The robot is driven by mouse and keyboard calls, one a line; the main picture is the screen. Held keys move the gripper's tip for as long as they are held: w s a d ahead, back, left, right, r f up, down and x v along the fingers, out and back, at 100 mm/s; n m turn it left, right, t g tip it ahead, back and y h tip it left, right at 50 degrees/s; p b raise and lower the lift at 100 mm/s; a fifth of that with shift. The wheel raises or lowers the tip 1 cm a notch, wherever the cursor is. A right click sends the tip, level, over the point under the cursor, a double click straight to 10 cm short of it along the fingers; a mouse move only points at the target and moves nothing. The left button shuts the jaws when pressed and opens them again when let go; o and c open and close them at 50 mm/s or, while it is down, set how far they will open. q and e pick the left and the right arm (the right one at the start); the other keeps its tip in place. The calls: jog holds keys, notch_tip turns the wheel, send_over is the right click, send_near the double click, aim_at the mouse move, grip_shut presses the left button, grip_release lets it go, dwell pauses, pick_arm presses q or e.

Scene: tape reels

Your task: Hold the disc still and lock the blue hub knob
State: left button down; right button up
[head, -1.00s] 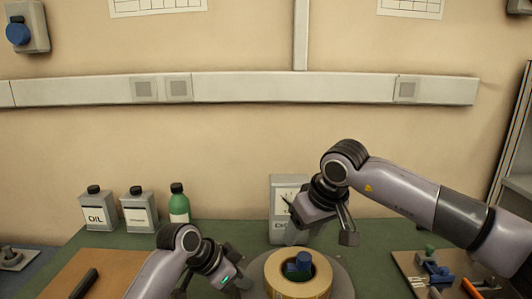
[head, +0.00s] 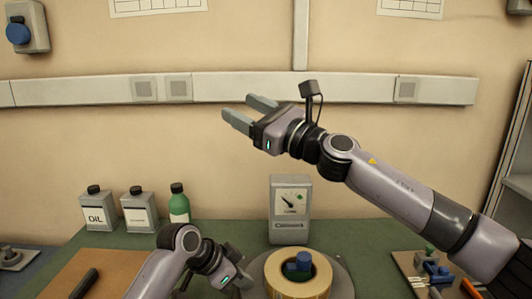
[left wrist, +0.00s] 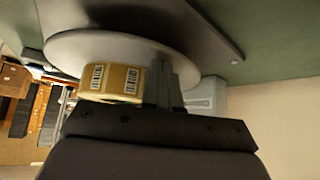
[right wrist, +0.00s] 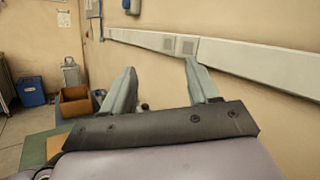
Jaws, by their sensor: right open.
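The grey disc (head: 342,283) lies at the bottom of the head view with a tan tape roll (head: 272,278) on it. The blue hub knob (head: 300,263) stands up in the roll's dark centre. In the left wrist view the disc (left wrist: 75,48) shows edge-on beside the labelled roll (left wrist: 112,80). My left gripper (head: 245,283) is at the disc's left edge, its fingers (left wrist: 165,80) close together on the rim; it looks shut on it. My right gripper (head: 245,112) is open and empty, raised high before the wall, well above the knob.
A grey gauge box (head: 290,210) stands behind the disc. An oil can (head: 97,207), another can (head: 138,209) and a green bottle (head: 179,203) stand at the back left. A board with small tools (head: 435,272) lies at the right. The air above the knob is clear.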

jog(key=w+d+f+m+t+h, duration=0.2)
jog(key=w+d+f+m+h, duration=0.35)
jog(key=m, duration=0.95)
jog(key=w+d+f+m+t+h, duration=0.25)
jog(key=d+m+h, duration=0.5)
jog(key=m, duration=0.75)
jog(key=m+g+h, duration=0.3)
jog(key=m+g, duration=1.1)
jog(key=g, duration=0.1)
send_over(304, 256)
jog(key=shift+t, duration=0.25)
jog(key=f, duration=1.6)
jog(key=shift+s+f, duration=0.25)
jog(key=shift+d+f, duration=0.1)
jog(key=shift+f, duration=1.95)
